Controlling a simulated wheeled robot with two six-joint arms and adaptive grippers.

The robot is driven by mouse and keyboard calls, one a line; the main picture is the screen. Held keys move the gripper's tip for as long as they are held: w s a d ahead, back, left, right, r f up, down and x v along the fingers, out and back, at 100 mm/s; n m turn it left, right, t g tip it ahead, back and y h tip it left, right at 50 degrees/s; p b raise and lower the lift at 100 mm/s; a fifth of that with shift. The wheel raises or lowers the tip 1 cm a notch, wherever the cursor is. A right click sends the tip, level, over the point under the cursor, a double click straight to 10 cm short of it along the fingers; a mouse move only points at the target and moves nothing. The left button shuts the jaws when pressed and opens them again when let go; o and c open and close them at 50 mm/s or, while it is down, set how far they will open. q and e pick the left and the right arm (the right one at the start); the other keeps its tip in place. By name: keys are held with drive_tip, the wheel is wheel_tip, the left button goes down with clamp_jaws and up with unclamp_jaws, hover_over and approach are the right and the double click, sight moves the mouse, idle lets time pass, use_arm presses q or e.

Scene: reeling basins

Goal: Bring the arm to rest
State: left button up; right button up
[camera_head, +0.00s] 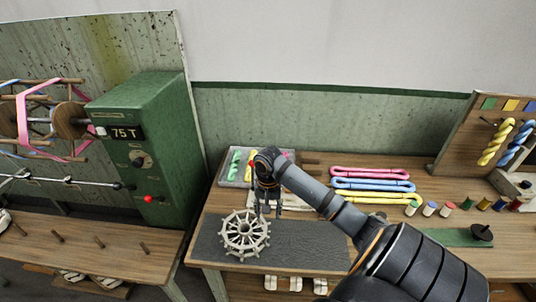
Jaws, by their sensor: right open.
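My right arm comes in from the lower right and reaches to the left over the workbench. My right gripper (267,205) points down, open and empty. In the picture it sits just above and to the right of a pale spoked wheel (245,234), which lies on a dark grey mat (300,243). I cannot tell how high the gripper is above the mat. My left gripper is not in view.
A tray (229,182) with green and yellow skeins stands behind the gripper. Pink, blue and yellow skeins (372,184) lie right of the arm, near small spools (447,209). A green machine box (148,140) reading 75 T stands left. A skein board (478,130) stands right.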

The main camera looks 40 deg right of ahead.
idle(0.5)
drive_tip(key=s+a+f+n+t, duration=0.1)
drive_tip(key=s+a+f+n, duration=0.45)
drive_tip(key=a, duration=0.35)
drive_tip(key=s+a+r+n+t, duration=0.3)
drive_tip(key=s+a+n, duration=0.3)
drive_tip(key=s, duration=0.1)
wheel_tip(320, 180, down, 27)
drive_tip(key=s+d+g+h+b, duration=0.1)
drive_tip(key=d+g+b, duration=0.1)
drive_tip(key=d+b, duration=0.1)
drive_tip(key=s+d+f+m+b, duration=0.1)
drive_tip(key=s+f+b, duration=0.1)
drive_tip(key=s+f, duration=1.7)
wheel_tip(320, 180, down, 2)
drive_tip(key=shift+s+f+g, duration=0.1)
drive_tip(key=shift+s+g, duration=0.25)
drive_tip(key=shift+g, duration=0.05)
